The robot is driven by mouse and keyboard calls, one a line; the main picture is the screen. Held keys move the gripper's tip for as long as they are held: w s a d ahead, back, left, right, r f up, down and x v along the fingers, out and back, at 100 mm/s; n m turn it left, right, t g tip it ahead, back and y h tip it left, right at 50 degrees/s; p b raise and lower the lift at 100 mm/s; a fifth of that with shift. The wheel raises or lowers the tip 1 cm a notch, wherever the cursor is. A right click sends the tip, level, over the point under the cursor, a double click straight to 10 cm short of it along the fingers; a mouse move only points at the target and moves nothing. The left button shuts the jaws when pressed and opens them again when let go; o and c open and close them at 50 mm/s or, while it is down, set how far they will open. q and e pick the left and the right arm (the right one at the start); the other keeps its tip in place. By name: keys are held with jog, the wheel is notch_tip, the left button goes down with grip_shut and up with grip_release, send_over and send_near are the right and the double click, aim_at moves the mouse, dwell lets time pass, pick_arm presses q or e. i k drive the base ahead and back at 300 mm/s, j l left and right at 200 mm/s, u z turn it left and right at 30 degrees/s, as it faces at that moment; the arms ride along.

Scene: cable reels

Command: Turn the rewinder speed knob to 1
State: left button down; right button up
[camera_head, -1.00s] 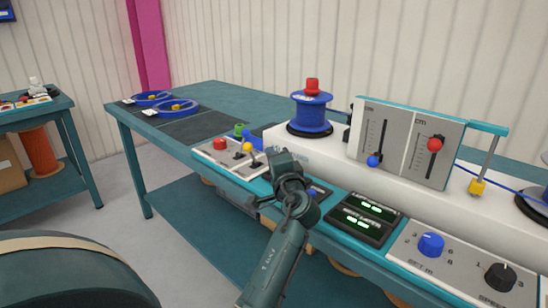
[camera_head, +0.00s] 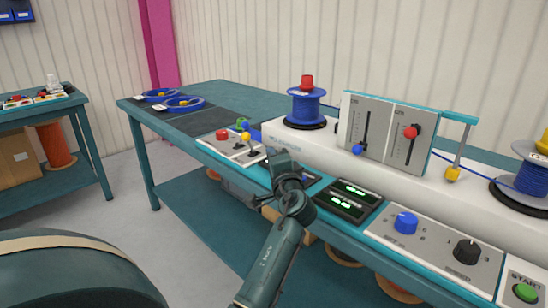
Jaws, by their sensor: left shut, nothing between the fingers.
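The black knob (camera_head: 466,252), likely the speed knob, sits at the right of a light panel (camera_head: 440,268) on the bench front. Its small label and pointer are too small to read. A blue knob (camera_head: 405,223) is to its left on the same panel. My left gripper (camera_head: 283,160) is shut and empty. In the picture it is over the bench's front edge, left of the digital displays, well to the left of both knobs and apart from them. My right gripper is not in view.
Digital displays (camera_head: 348,201) lie between my left gripper and the knobs. A green START button (camera_head: 526,292) is right of the black knob. A slider panel (camera_head: 385,135) and reels (camera_head: 306,107) stand behind.

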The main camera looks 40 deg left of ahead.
aim_at(467, 252)
jog(key=k+l, duration=0.2)
jog(key=l, duration=0.2)
jog(key=k+l, duration=0.2)
jog(key=l, duration=0.2)
jog(key=k+l, duration=0.2)
jog(key=l, duration=0.2)
